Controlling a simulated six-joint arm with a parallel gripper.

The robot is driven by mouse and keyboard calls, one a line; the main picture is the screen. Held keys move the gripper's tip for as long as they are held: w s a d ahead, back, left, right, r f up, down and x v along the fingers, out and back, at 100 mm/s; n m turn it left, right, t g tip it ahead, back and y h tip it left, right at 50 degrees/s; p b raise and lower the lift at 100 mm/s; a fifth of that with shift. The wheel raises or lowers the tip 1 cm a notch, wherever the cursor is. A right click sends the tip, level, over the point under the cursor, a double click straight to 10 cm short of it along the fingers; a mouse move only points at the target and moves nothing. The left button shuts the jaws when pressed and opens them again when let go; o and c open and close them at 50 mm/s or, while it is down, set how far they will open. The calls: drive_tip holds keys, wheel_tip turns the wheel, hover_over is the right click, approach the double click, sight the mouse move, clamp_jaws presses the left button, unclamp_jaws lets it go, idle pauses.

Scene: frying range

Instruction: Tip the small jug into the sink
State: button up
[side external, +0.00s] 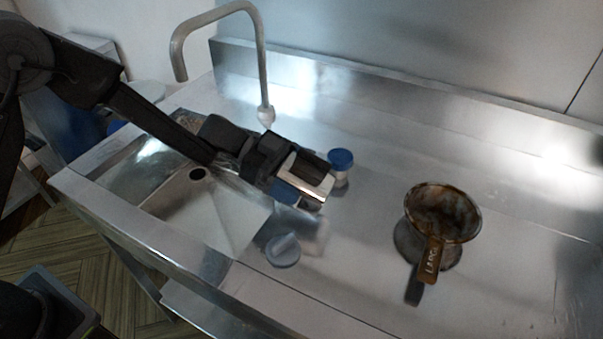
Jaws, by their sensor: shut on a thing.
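A small shiny metal vessel (304,179), which I take to be the small jug, is at the end of my gripper (276,167). My gripper is shut on it, and the jaws hide part of it. The vessel appears tilted on its side; I cannot tell which way its mouth faces. In the picture it lies over the right end of the sink (220,218), by the counter. The sink basin, with its dark round drain, lies to the left and below my gripper. Whether the vessel holds anything cannot be seen.
A curved tap (262,62) rises behind my gripper. A blue-lidded jar (341,161) stands close right of the vessel. A grey-lidded container (283,250) is below it.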

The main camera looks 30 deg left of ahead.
sight(301, 170)
drive_tip(key=shift+a+r+h, duration=0.5)
drive_tip(key=shift+a+h, duration=0.15)
drive_tip(key=shift+h, duration=0.55)
drive_tip(key=shift+s+a+r+h, duration=0.15)
drive_tip(key=shift+a+h, duration=0.2)
drive_tip(key=shift+h, duration=0.25)
drive_tip(key=shift+w+a+r+h, duration=0.15)
drive_tip(key=shift+a+h, duration=0.2)
drive_tip(key=shift+h, duration=0.25)
drive_tip(key=shift+s+a+r+t+h, duration=0.1)
drive_tip(key=shift+a+t+h, duration=0.1)
drive_tip(key=shift+a+h, duration=0.45)
drive_tip(key=shift+s+a+r+t+h, duration=0.1)
drive_tip(key=shift+a+t+h, duration=0.2)
drive_tip(key=shift+h, duration=0.55)
drive_tip(key=shift+r, duration=0.15)
